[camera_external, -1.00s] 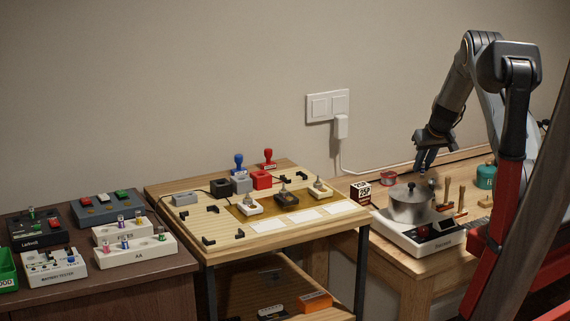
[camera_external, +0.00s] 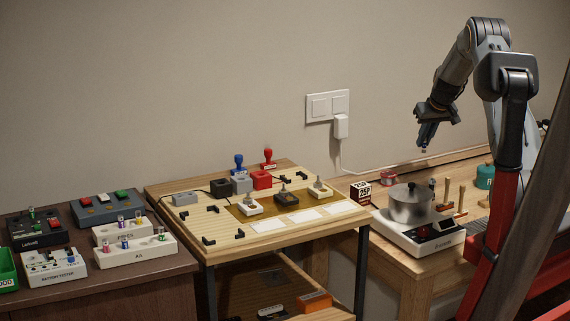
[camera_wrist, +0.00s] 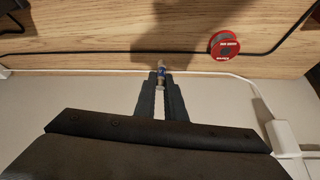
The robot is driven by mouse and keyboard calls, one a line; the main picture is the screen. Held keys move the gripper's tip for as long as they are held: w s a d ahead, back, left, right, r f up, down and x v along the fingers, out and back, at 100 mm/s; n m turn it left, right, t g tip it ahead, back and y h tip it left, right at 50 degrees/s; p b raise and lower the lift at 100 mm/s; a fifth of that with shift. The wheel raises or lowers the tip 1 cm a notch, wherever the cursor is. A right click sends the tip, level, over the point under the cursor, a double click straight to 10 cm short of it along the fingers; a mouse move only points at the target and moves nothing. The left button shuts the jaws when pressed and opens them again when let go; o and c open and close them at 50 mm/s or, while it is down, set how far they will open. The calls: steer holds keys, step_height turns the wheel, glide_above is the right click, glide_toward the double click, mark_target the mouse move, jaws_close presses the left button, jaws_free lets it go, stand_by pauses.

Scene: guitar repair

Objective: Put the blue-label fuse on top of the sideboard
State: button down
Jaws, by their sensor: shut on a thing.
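My gripper (camera_external: 425,146) is raised above the right-hand wooden bench, near the wall. In the wrist view its fingers (camera_wrist: 161,90) are shut on a small cylinder, the fuse (camera_wrist: 161,72), with a pale and bluish body and a brassy part. The fingers hide part of it, and its label cannot be read. In the external view only a tiny light tip shows below the fingers. The dark brown cabinet at the far left, which looks like the sideboard (camera_external: 130,274), is far from my gripper. Its top holds several devices and holders.
On the right bench are a pot (camera_external: 410,207) on a white scale, a red spool (camera_wrist: 224,44), a small box (camera_external: 360,193) and a teal container (camera_external: 485,177). The middle table (camera_external: 200,252) carries stamps and blocks. A charger and cable (camera_external: 341,127) hang on the wall.

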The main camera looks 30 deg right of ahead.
steer(key=shift+r, duration=0.85)
steer(key=s+a+n, duration=0.1)
steer(key=s+a, duration=0.3)
steer(key=a, duration=0.8)
steer(key=s+a+y, duration=0.1)
steer(key=s+a, duration=0.3)
steer(key=a, duration=0.9)
steer(key=s+a+n, duration=0.1)
steer(key=s+a, duration=0.3)
steer(key=a, duration=0.8)
steer(key=w+d+m+h+b, duration=0.1)
steer(key=w+d, duration=0.2)
steer(key=d, duration=1.2)
steer(key=w+d+m+b, duration=0.1)
steer(key=w+d+b, duration=0.15)
steer(key=d, duration=1.25)
steer(key=f, duration=0.1)
steer(key=f+p, duration=0.1)
steer(key=f, duration=0.1)
steer(key=d+f, duration=0.1)
steer(key=f, duration=0.1)
steer(key=shift+w+f+p, duration=0.1)
steer(key=shift+w+p, duration=0.15)
steer(key=shift+p, duration=0.05)
steer(key=shift+f, duration=2.3)
steer(key=shift+f, duration=0.15)
